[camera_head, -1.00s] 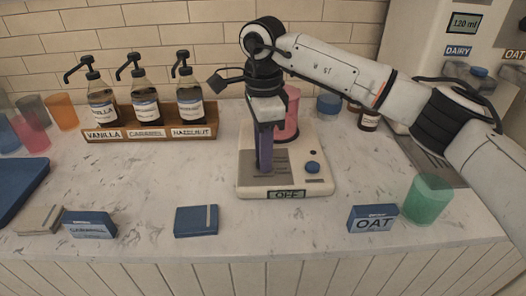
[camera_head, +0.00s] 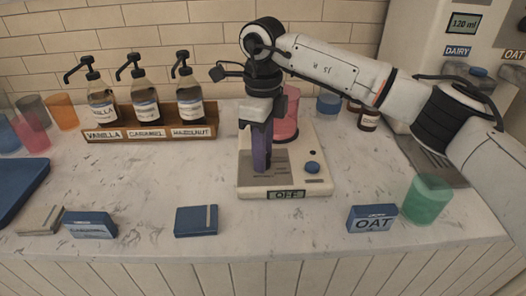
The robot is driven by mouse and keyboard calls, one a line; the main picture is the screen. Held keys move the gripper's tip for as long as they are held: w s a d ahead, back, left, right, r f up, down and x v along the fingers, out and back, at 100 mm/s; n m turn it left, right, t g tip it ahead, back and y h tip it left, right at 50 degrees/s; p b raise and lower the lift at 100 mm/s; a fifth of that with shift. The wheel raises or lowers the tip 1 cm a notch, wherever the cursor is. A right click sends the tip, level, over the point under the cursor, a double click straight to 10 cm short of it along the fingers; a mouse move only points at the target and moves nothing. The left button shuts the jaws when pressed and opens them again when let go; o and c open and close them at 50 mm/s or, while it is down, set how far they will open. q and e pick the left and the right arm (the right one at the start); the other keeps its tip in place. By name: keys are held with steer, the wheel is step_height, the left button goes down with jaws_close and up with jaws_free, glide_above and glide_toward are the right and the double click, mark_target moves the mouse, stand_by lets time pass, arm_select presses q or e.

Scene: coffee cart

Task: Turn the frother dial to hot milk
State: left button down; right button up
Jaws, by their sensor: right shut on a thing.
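The frother (camera_head: 325,184) is a white base with a grey front plate (camera_head: 285,181), a pink jug (camera_head: 289,120) at its back and a small front display (camera_head: 286,195) reading OFF. The dial's pointer cannot be seen. My left gripper is out of view.
A wooden rack (camera_head: 150,134) with syrup pump bottles stands to the left. A blue box (camera_head: 197,220), an OAT box (camera_head: 372,219) and a green cup (camera_head: 427,199) are near the front edge. Bare counter lies left of the frother.

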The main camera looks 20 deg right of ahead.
steer(key=m, duration=0.7)
steer(key=shift+r, duration=0.1)
steer(key=m, duration=0.7)
steer(key=shift+m, duration=0.3)
steer(key=m, duration=0.3)
steer(key=shift+d+m, duration=0.1)
steer(key=shift+m, duration=0.2)
steer(key=m, duration=0.3)
steer(key=shift+m, duration=0.4)
steer(key=m, duration=0.4)
steer(key=shift+m, duration=1.7)
